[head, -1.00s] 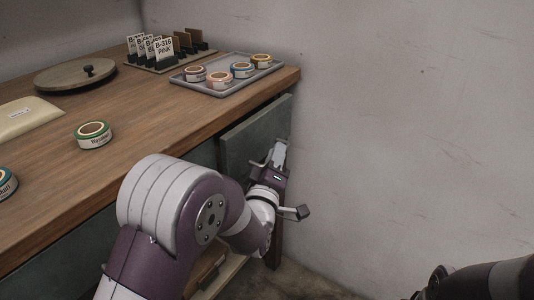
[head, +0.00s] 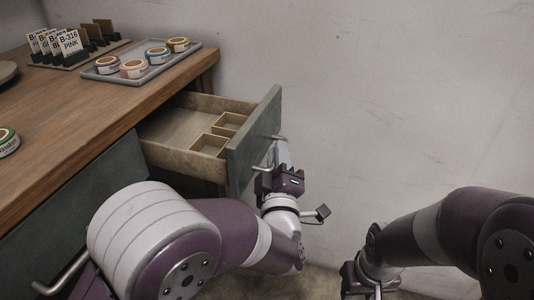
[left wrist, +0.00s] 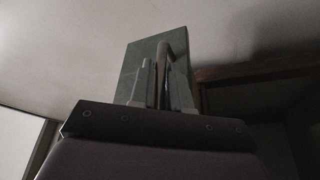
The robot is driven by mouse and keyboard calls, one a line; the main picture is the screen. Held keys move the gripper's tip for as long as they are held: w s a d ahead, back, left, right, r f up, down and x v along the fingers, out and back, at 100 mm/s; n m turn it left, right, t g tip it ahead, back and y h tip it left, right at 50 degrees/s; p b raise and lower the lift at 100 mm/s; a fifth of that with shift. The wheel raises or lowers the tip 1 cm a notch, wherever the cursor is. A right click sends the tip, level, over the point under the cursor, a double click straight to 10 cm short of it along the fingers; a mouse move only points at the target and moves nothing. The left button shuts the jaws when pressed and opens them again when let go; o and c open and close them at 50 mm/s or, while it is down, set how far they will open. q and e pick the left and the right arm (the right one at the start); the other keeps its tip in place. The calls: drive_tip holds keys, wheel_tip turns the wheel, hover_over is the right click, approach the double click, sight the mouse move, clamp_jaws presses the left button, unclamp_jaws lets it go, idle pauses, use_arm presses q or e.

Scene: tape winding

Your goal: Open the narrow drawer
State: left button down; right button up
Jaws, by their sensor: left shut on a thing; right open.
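The narrow drawer (head: 258,135) stands pulled well out from the right end of the wooden bench in the head view. It has a grey-green front and a pale wooden inside with small divided compartments. My left gripper (head: 278,165) is at the drawer's front, shut on its metal bar handle (head: 263,167). The left wrist view shows the handle (left wrist: 173,62) between the fingers, against the drawer front (left wrist: 135,65). My right gripper (head: 362,285) is low at the bottom of the head view, away from the drawer; its fingers are mostly out of frame.
On the bench top (head: 105,115) a grey tray (head: 110,77) holds several tape rolls. A card stand (head: 75,60) is behind it, and a green tape roll (head: 6,142) sits at the left edge. Another drawer handle (head: 60,275) shows at lower left. A bare wall (head: 380,80) closes the right side.

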use_arm(q)
drive_tip(key=shift+d+f, duration=0.1)
drive_tip(key=c, duration=1.4)
unclamp_jaws()
drive_tip(key=shift+c, duration=0.2)
drive_tip(key=p+v, duration=0.3)
drive_tip(key=v, duration=0.9)
drive_tip(key=shift+s, duration=0.4)
